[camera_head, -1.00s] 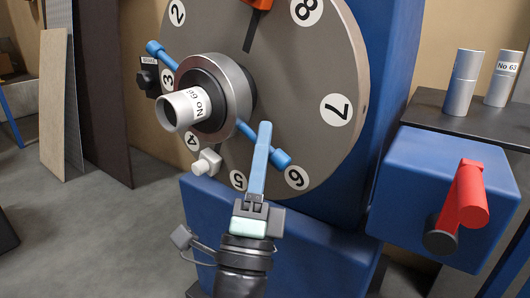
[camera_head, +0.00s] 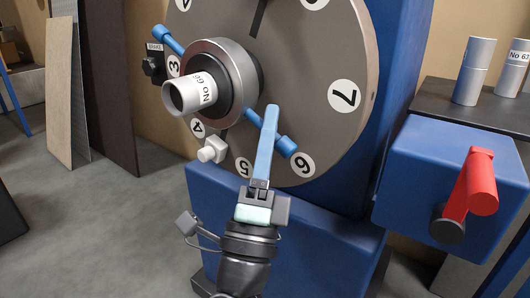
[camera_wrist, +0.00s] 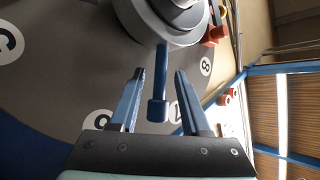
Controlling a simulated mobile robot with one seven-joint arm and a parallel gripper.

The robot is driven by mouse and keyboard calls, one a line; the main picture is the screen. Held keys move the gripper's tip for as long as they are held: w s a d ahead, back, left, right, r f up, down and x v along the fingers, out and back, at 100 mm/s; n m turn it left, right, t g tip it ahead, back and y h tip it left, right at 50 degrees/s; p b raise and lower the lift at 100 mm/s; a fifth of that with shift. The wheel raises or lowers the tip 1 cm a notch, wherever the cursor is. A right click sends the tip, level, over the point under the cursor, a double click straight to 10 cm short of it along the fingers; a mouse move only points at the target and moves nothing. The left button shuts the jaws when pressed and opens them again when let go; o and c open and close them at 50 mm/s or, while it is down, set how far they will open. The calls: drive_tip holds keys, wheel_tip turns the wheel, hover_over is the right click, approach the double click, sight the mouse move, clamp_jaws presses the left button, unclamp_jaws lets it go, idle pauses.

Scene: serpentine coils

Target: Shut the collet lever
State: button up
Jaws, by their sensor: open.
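A blue lever bar (camera_head: 174,41) runs slantwise past the steel collet (camera_head: 243,75) on the large grey numbered disc (camera_head: 325,60). Its upper-left end is near number 3 and its lower-right end near number 6. A pale tube (camera_head: 190,93) marked "No" sticks out of the collet. My gripper (camera_head: 271,108) is at the lower-right arm of the lever, its blue fingers overlapping in the head view. In the wrist view my gripper (camera_wrist: 160,74) is open, with the lever's thick end (camera_wrist: 158,108) between the fingers and a gap showing on each side.
A blue box (camera_head: 415,165) with a red handle (camera_head: 481,180) stands at right. Marked tubes (camera_head: 475,70) stand on a dark shelf (camera_head: 455,108) behind it. A small white block (camera_head: 212,149) is by numbers 4 and 5. Open floor (camera_head: 95,215) lies at left.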

drive_tip(key=b+v, duration=0.1)
drive_tip(key=v, duration=1.2)
drive_tip(key=shift+w, duration=0.15)
drive_tip(key=s+r+n+y+p, duration=0.1)
drive_tip(key=r+n+p, duration=0.6)
drive_tip(key=r+p, duration=1.1)
drive_tip(key=s+d+r+n+t+y+p, duration=0.1)
drive_tip(key=r+n+p, duration=0.7)
drive_tip(key=r+p, duration=1)
drive_tip(key=s+r+n+y+p, duration=0.2)
drive_tip(key=r+p, duration=1.6)
drive_tip(key=r, duration=2.7)
drive_tip(key=n+y, duration=0.2)
drive_tip(key=n, duration=0.3)
drive_tip(key=shift+s+d+n+t, duration=0.15)
drive_tip(key=shift+s+n+t, duration=0.2)
drive_tip(key=shift+n+t, duration=0.05)
